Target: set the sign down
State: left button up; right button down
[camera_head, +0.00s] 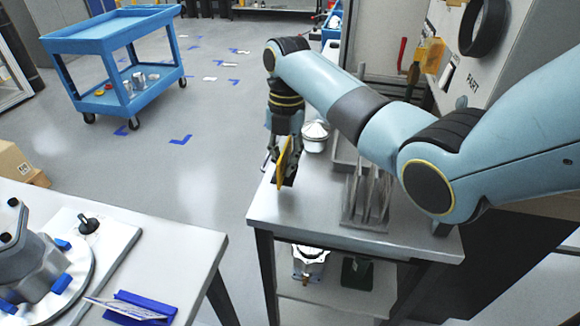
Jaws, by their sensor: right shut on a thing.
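A thin yellow sign (282,159) shows edge-on at the left end of the grey side table (330,221). My right gripper (283,175) points down and is shut on the sign. The sign hangs upright over the tabletop near its left edge; whether its lower end touches the surface I cannot tell. The sign's face is turned mostly away and partly hidden by the fingers. My left gripper is not in view.
A white-lidded pot (315,136) stands close behind my right gripper. A grey rack with upright plates (367,197) stands to the right on the same table. A workbench (172,250) with a machined housing (28,262) and blue holder (140,308) is at lower left. A blue cart (112,30) stands behind.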

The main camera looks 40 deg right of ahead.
aim_at(286, 145)
notch_tip(286, 145, down, 4)
jog(key=shift+f, duration=0.2)
jog(key=c, duration=1.5)
grip_release()
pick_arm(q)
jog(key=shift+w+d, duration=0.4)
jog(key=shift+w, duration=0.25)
pick_arm(e)
jog(key=shift+r, duration=0.3)
jog(key=r, duration=0.7)
jog(key=w+d+r+b, duration=0.1)
jog(key=r, duration=0.3)
jog(key=shift+d+r, duration=0.1)
jog(key=shift+r, duration=0.25)
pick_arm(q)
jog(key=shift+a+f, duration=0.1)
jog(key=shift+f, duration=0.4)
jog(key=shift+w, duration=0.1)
